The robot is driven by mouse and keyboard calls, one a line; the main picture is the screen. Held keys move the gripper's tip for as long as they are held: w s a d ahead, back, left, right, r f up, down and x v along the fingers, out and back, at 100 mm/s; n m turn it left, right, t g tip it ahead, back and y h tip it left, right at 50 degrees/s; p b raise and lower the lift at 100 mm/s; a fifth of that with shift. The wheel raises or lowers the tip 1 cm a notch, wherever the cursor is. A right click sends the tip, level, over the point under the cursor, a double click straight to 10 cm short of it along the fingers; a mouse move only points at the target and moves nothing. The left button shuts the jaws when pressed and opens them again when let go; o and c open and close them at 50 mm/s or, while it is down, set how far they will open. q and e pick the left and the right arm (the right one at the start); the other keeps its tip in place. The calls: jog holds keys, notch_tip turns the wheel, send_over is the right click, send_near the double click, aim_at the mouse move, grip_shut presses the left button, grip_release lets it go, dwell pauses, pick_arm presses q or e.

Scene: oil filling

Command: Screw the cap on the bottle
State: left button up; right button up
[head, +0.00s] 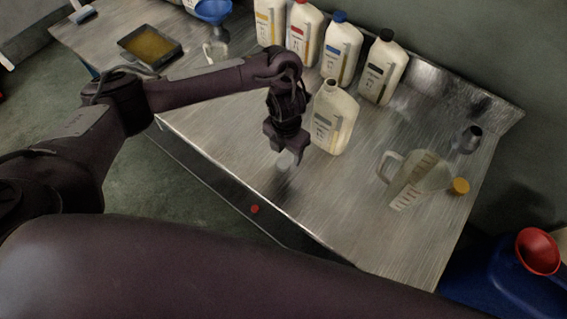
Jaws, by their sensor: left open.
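An open-necked cream bottle (333,124) with a grey label stands upright on the metal bench, and no cap shows on its neck. A yellow-orange cap-like piece (460,187) is at the right, beside a clear measuring jug. My left gripper (286,148) points down just left of the bottle, apart from it, with its jaws open. A small pale, translucent object (285,161) shows right below the fingertips; I cannot tell what it is or whether the fingers touch it. My right gripper is out of view.
Several capped bottles (341,52) line the back of the metal bench (330,215). The clear jug (418,175) and a dark metal cup (467,138) stand at right. The front middle is clear.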

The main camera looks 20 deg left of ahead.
aim_at(283, 163)
pick_arm(q)
jog(key=shift+f, duration=0.1)
jog(key=f, duration=0.4)
jog(key=shift+s+a+b, duration=0.15)
jog(key=shift+a+b, duration=0.15)
jog(key=shift+b, duration=0.05)
jog(key=shift+f, duration=0.5)
jog(key=shift+c, duration=0.4)
jog(key=c, duration=1)
